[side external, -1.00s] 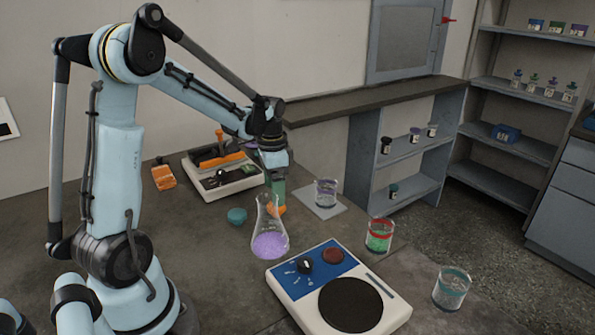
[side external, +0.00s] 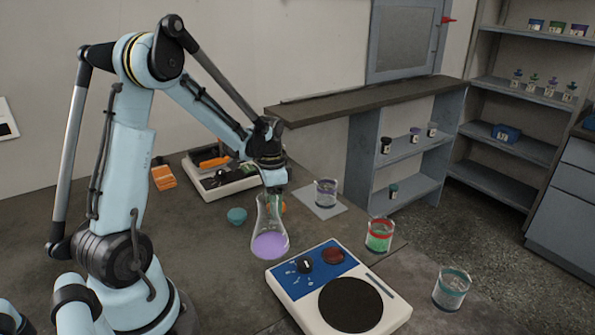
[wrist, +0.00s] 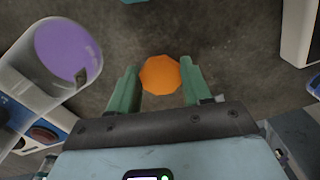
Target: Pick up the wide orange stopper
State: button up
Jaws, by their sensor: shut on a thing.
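The wide orange stopper (wrist: 160,75) shows in the wrist view as a round orange top between the two green fingers of my gripper (wrist: 158,82). In the side external view only a small orange edge of the stopper (side external: 284,207) shows, behind the flask. My gripper (side external: 277,203) is low there, just behind the flask, and its fingers are mostly hidden by it. The gripper is shut on the stopper. I cannot tell whether the stopper touches the table.
The glass flask with purple liquid (side external: 269,243) stands close in front of my gripper. A teal bowl-like piece (side external: 237,216) lies to the left. A beaker on a pale pad (side external: 325,192) is to the right. A white-and-blue shaker base (side external: 312,275) is in front.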

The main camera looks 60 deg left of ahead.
jog(key=shift+c, duration=0.5)
jog(key=shift+r, duration=0.1)
jog(key=shift+r, duration=0.5)
jog(key=r, duration=0.1)
jog(key=d+r, duration=0.1)
jog(key=r, duration=0.1)
jog(key=shift+r, duration=0.25)
jog(key=d+r, duration=0.6)
jog(key=d, duration=0.4)
jog(key=s+a+r, duration=0.2)
jog(key=s+r, duration=0.2)
jog(key=s, duration=0.3)
jog(key=shift+f, duration=0.4)
dwell(0.7)
jog(key=shift+f, duration=0.6)
